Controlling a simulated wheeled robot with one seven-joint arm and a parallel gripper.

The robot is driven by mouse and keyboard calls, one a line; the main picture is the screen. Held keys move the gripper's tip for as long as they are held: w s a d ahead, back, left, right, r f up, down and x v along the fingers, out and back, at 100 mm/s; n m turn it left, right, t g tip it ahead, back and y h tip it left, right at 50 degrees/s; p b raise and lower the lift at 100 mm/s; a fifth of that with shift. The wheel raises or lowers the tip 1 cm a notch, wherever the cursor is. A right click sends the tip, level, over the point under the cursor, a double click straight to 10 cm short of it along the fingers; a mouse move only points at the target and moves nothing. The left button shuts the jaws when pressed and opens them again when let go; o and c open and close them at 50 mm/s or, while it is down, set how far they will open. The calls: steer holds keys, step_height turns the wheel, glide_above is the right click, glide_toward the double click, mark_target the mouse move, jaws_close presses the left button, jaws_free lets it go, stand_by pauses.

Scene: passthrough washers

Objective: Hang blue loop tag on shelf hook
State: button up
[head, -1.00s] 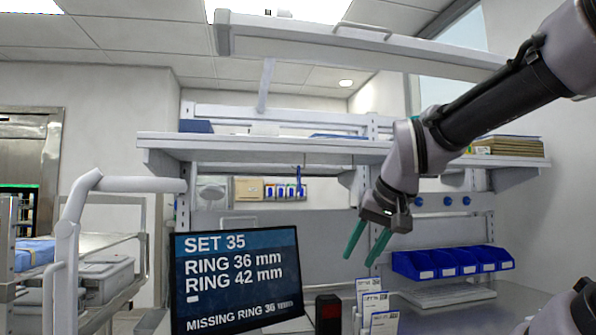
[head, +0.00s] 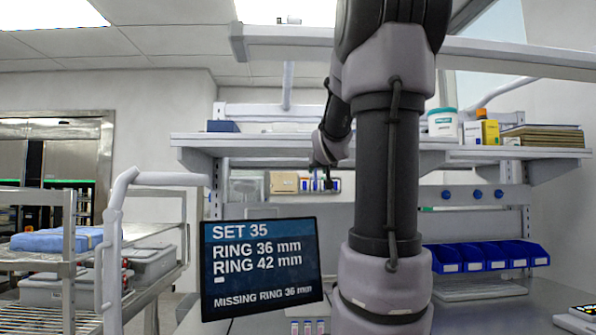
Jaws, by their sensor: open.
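My gripper (head: 320,176) is small and far off below the shelf's front edge, in front of a row of blue and white items. Its fingers are open, though they are hard to make out at this size. A thin blue shape (head: 328,171) shows at the fingers and may be the blue loop tag; whether the fingers touch it I cannot tell. The shelf (head: 240,141) runs across the back of the workbench. The shelf hook cannot be made out, and my arm covers much of the shelf's middle.
A monitor (head: 262,265) reads "SET 35" and "MISSING RING 36 mm". Blue bins (head: 490,256) stand at the right below blue knobs (head: 477,195). A tan box (head: 284,182) sits left of the gripper. A cart (head: 60,262) with a railing stands at the left.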

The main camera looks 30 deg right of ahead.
steer(key=x, duration=1)
steer(key=shift+w+f, duration=0.15)
steer(key=shift+w, duration=0.2)
jaws_close()
steer(key=o, duration=0.6)
jaws_free()
